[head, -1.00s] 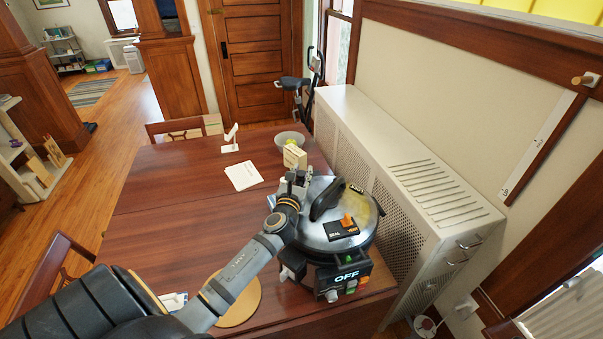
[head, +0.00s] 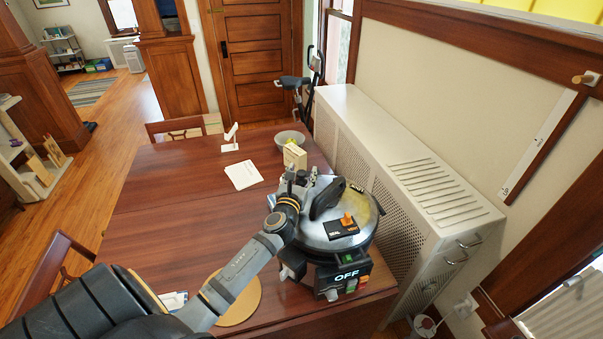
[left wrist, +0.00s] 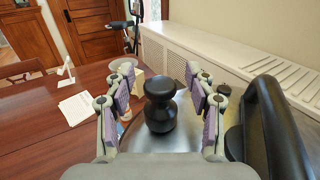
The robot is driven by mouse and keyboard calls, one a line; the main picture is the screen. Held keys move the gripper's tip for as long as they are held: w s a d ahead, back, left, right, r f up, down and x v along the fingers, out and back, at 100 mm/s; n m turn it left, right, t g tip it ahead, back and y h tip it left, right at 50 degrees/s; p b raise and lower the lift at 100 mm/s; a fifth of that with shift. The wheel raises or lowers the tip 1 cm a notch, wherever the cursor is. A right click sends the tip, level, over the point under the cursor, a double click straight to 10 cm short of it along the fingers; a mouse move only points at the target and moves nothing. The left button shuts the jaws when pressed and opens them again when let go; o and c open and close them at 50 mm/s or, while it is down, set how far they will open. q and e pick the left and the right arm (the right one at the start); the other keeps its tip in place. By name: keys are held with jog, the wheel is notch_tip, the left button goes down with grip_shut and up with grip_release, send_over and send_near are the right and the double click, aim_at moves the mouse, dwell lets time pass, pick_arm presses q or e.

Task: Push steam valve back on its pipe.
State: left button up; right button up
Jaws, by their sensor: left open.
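The steam valve, which I take to be the black knob-shaped piece (left wrist: 160,105), stands upright over the metal lid in the left wrist view. My left gripper (left wrist: 160,110) is open, with a purple-padded finger on either side of the valve and visible gaps between. Whether the valve sits fully down on its pipe cannot be told; the pipe is hidden. In the head view my left gripper (head: 302,180) is at the left rim of the pressure cooker (head: 350,240), beside the black lid handle (head: 326,198), and the valve is hard to make out. My right gripper is out of view.
A bowl (head: 290,140), a cream box (head: 294,157) and papers (head: 243,175) lie beyond. A white radiator cover (head: 400,190) stands close on the right. The table's left part is clear.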

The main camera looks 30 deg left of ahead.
pick_arm(q)
jog(key=shift+s, duration=0.1)
jog(key=v, duration=1.1)
jog(key=shift+s+d, duration=0.2)
jog(key=shift+s, duration=0.15)
